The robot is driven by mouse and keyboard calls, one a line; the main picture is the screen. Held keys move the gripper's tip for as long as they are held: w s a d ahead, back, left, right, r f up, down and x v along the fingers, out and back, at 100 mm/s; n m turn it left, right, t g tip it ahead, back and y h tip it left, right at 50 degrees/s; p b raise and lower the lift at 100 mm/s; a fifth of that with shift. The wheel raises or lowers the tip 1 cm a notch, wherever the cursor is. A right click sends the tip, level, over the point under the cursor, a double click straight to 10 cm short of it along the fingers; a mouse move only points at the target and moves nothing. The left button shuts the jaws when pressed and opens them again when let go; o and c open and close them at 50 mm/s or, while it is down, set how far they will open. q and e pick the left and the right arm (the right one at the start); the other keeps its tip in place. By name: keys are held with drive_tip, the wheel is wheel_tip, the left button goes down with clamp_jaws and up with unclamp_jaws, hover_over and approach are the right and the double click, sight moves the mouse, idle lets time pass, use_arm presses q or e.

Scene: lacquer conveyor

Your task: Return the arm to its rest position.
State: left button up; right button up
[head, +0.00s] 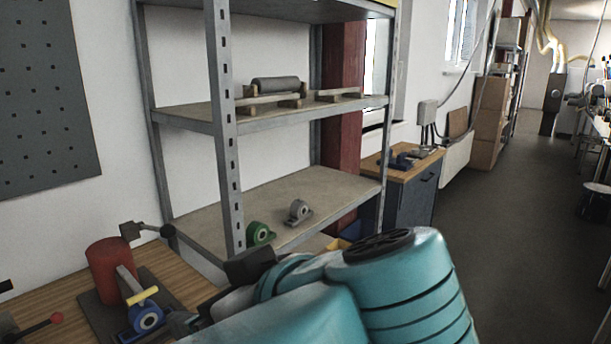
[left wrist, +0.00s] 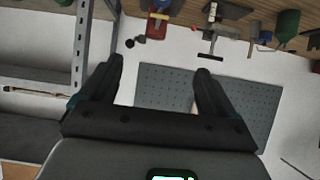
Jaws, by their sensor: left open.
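My left gripper (left wrist: 158,66) is open in the left wrist view, its two dark fingers spread wide. Nothing is between the fingers; behind them are a white wall and a grey pegboard (left wrist: 232,98). In the head view a large teal arm of mine (head: 405,280) fills the bottom middle, in front of the shelf and the bench. Its gripper fingers cannot be made out clearly there. My right gripper is in neither view.
A metal shelf rack (head: 225,150) holds a dark roller (head: 276,85) on its middle board, and a green bearing block (head: 259,233) and a grey one (head: 299,211) below. A wooden bench (head: 50,290) carries a red cylinder (head: 107,270) and a blue bearing block (head: 146,319). The floor at right is clear.

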use_arm(q)
drive_tip(key=w+d+f+m+g+h+b, duration=0.1)
drive_tip(key=w+f+m+g+h+b, duration=0.3)
drive_tip(key=f, duration=1.3)
drive_tip(key=w+d+f+m+g+h, duration=0.1)
drive_tip(key=w+f+m, duration=0.3)
drive_tip(key=f, duration=1.2)
drive_tip(key=s+f+m+g+h+b, duration=0.1)
drive_tip(key=s+f+g+h+b, duration=0.3)
drive_tip(key=f, duration=0.9)
drive_tip(key=s+f+m+h+p, duration=0.15)
drive_tip(key=s+f, duration=0.45)
drive_tip(key=f, duration=0.6)
drive_tip(key=s+a+f+n+t+h+b, duration=0.2)
drive_tip(key=s+a+f+n+h+b, duration=0.3)
drive_tip(key=s+f, duration=0.55)
wheel_tip(320, 180, up, 15)
drive_tip(key=w+m+y+p, duration=0.2)
drive_tip(key=p, duration=1.5)
drive_tip(key=shift+w+a, duration=0.2)
drive_tip(key=shift+a, duration=0.05)
